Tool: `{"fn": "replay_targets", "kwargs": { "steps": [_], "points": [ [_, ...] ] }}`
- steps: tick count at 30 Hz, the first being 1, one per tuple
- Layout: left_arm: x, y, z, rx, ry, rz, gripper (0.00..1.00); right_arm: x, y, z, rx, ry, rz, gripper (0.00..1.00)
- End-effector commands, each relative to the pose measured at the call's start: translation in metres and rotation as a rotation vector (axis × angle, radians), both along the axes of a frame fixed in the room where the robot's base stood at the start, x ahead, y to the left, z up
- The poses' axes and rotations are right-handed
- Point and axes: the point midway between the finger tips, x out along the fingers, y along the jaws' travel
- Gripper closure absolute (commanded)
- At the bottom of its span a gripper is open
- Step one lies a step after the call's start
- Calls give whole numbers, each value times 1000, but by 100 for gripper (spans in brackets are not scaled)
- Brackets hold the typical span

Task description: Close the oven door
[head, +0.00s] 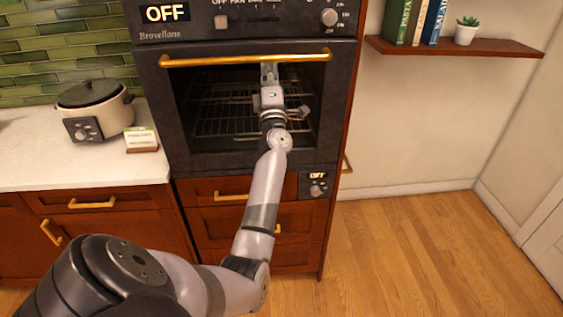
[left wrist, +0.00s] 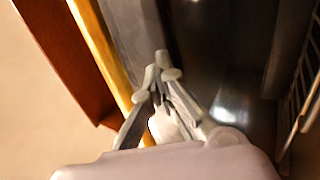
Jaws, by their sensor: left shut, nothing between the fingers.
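The oven (head: 300,22) stands at the middle, with its dark door (head: 185,110) upright and looking flush with the oven front, or nearly so; a small gap cannot be told. Wire racks show in the dark window area. The door's gold handle (head: 225,59) runs across the top, and it also shows in the left wrist view (left wrist: 103,50). My left gripper (head: 268,70) is just below the middle of the handle, in front of the door, with its fingers shut and empty. In the left wrist view its fingertips (left wrist: 157,72) are close to the handle; contact cannot be told.
A white counter (head: 80,167) at left bears a slow cooker (head: 115,110) and a small card (head: 141,139). Drawers (head: 225,222) lie under the oven. A shelf (head: 455,46) with books and a plant hangs at right. The wood floor (head: 425,250) at right is clear.

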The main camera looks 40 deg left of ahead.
Motion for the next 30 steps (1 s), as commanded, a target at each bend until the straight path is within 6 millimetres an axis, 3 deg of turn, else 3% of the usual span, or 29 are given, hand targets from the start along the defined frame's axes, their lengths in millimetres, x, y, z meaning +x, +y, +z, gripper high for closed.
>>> {"fn": "replay_targets", "kwargs": {
  "steps": [3,12,25,30],
  "points": [
    [12,14,10,-34,26,1,100,0,0,19,0,0,0,100],
    [24,28,8,-72,59,-2,100,0,-1,29,-1,0,1,100],
    [24,28,7,-74,60,-2,100,0,-3,28,-3,-1,2,100],
    [16,18,0,-74,60,-4,100,1,-2,28,-2,0,2,100]
  ]
}}
